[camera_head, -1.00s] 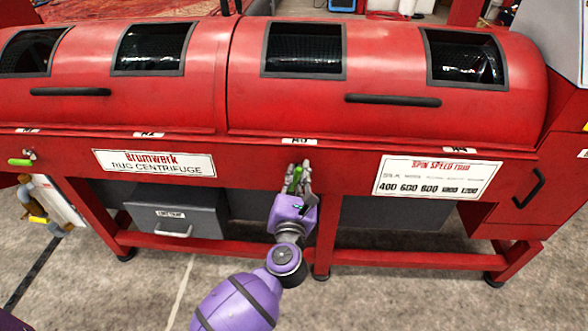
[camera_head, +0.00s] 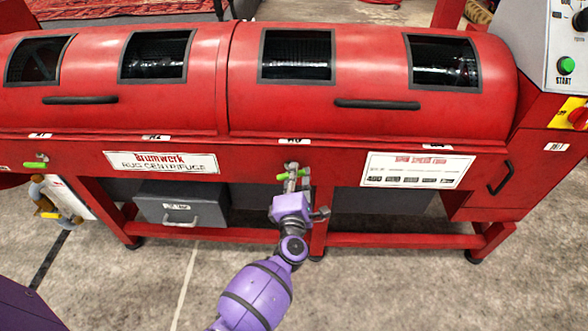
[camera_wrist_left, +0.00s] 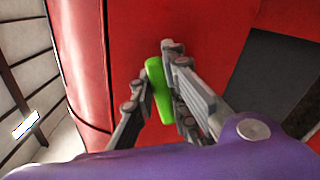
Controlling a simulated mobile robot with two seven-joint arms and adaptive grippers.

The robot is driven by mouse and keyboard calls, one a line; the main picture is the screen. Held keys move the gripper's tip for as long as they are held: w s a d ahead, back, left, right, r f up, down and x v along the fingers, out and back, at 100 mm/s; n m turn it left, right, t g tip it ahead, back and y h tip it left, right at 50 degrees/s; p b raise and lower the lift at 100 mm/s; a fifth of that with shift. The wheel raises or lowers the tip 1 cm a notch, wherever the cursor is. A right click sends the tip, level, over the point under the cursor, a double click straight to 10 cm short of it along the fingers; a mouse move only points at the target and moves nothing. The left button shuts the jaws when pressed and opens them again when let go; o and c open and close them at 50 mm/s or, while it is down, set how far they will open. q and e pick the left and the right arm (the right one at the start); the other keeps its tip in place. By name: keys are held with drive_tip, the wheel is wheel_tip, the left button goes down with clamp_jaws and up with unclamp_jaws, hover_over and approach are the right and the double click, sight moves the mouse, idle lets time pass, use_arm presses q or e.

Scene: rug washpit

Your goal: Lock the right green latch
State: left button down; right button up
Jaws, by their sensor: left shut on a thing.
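The right green latch (camera_head: 283,178) is on the red front panel of the rug centrifuge, below the lid seam near the middle. Its green handle lies roughly level in the head view, partly hidden by fingers. My left gripper (camera_head: 293,183) is shut on this handle. In the left wrist view the green handle (camera_wrist_left: 158,90) sits between the fingers of my left gripper (camera_wrist_left: 160,85), close to the red panel. Another green latch (camera_head: 35,165) is at the far left of the panel, its handle level. My right gripper is not in view.
The red lids have black handles (camera_head: 377,104) and dark windows. A speed sign (camera_head: 417,170) is right of the latch, and a name sign (camera_head: 161,163) left. Red legs and a grey drawer box (camera_head: 180,204) are below. The floor in front is clear.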

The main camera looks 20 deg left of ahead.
use_arm(q)
drive_tip(key=shift+m+p, duration=0.35)
drive_tip(key=shift+m, duration=0.45)
drive_tip(key=shift+f+m+p, duration=0.25)
drive_tip(key=shift+m+p, duration=0.25)
drive_tip(key=shift+m, duration=0.6)
drive_tip(key=c, duration=1.7)
unclamp_jaws()
